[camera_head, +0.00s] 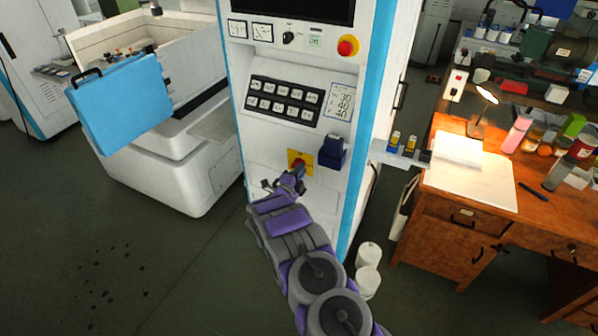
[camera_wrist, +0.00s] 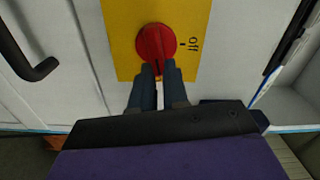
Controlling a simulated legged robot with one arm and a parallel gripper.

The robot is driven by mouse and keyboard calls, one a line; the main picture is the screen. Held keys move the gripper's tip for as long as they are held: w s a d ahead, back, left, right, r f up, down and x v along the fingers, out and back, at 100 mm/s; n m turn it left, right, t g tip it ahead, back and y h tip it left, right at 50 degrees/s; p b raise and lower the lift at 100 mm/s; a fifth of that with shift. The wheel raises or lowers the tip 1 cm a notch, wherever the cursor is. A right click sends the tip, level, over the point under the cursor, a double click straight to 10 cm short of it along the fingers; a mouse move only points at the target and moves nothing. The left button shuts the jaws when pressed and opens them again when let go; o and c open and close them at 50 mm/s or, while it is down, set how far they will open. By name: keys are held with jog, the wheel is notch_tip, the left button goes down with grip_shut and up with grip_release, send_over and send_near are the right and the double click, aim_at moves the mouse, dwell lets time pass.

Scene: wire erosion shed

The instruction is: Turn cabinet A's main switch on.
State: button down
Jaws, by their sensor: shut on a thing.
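The main switch (camera_wrist: 157,43) is a red rotary knob on a yellow plate (camera_wrist: 128,15), seen close up in the wrist view. The word "off" is printed beside the knob, on the right of the plate. My gripper (camera_wrist: 158,72) reaches the knob from below, with its two dark blue fingers close together on the knob's grip. In the head view the yellow plate (camera_head: 293,157) is low on the front of the white and blue cabinet (camera_head: 270,143). My gripper (camera_head: 298,172) is in front of it and partly hides the knob.
A dark blue box (camera_head: 332,152) sticks out just right of the switch. A black handle (camera_wrist: 32,68) is at the left in the wrist view. A red emergency button (camera_head: 348,45) and a black keypad (camera_head: 284,101) are higher up. A wooden desk (camera_head: 440,205) stands at the right.

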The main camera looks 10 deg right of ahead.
jog(key=shift+f+m, duration=0.25)
jog(key=shift+m, duration=0.75)
jog(key=shift+s+f, duration=0.1)
jog(key=c, duration=1.1)
grip_release()
jog(key=shift+d, duration=0.1)
jog(key=p+v, duration=0.2)
jog(key=v, duration=1.5)
jog(key=shift+a, duration=0.2)
